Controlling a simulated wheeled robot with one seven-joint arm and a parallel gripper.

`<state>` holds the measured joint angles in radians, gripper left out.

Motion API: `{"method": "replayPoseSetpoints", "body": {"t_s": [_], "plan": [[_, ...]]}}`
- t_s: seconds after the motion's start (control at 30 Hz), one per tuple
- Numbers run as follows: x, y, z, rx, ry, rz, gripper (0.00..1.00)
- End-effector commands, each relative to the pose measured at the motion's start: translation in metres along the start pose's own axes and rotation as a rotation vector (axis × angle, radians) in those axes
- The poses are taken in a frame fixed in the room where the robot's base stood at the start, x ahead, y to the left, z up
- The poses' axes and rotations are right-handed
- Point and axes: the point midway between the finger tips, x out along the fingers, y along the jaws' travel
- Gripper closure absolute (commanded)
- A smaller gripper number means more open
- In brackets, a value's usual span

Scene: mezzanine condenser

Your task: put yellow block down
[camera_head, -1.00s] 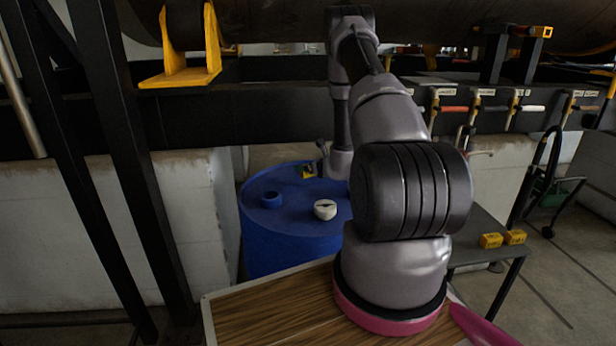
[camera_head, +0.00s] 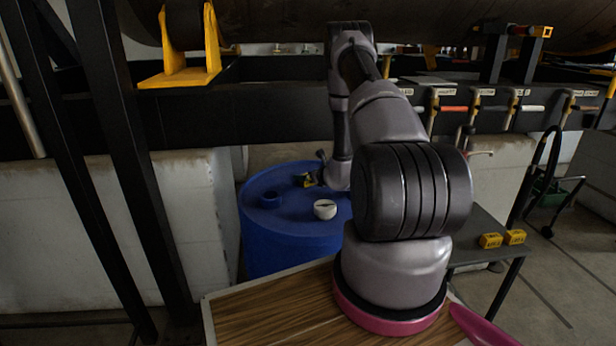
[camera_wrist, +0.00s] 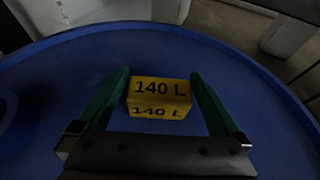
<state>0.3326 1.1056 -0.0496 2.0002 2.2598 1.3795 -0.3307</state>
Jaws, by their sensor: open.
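The yellow block (camera_wrist: 158,96), marked "140 L", rests on the blue barrel top (camera_wrist: 70,68) in the wrist view. My gripper (camera_wrist: 158,85) is open, with its green fingers on either side of the block; a narrow gap shows on the block's sides. In the head view the block (camera_head: 305,180) is small and partly covered by my gripper (camera_head: 314,178) on the barrel (camera_head: 285,215). The block sits near the barrel's far side.
A white round cap (camera_head: 325,209) and a blue bung (camera_head: 270,199) stand on the barrel top near the block. Two other yellow blocks (camera_head: 490,240) (camera_head: 515,237) lie on a grey table at the right. A dark beam with valves runs behind.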

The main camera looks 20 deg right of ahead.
Motion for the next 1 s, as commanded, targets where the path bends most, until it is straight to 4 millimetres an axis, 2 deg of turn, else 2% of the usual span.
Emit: {"method": "replayPoseSetpoints", "body": {"t_s": [0.17, 0.5, 0.63, 0.83, 0.93, 1.0], "plan": [[-0.028, -0.001, 0.0, 0.002, 0.001, -0.002, 0.0], [-0.098, -0.001, 0.0, 0.002, 0.001, -0.003, 0.0], [-0.113, -0.001, 0.0, 0.001, 0.001, -0.002, 0.0], [-0.12, 0.001, 0.002, -0.002, -0.002, 0.004, 0.0], [-0.119, 0.013, 0.021, -0.026, -0.022, 0.05, 0.0], [-0.12, 0.032, 0.05, -0.066, -0.049, 0.126, 0.0]]}}
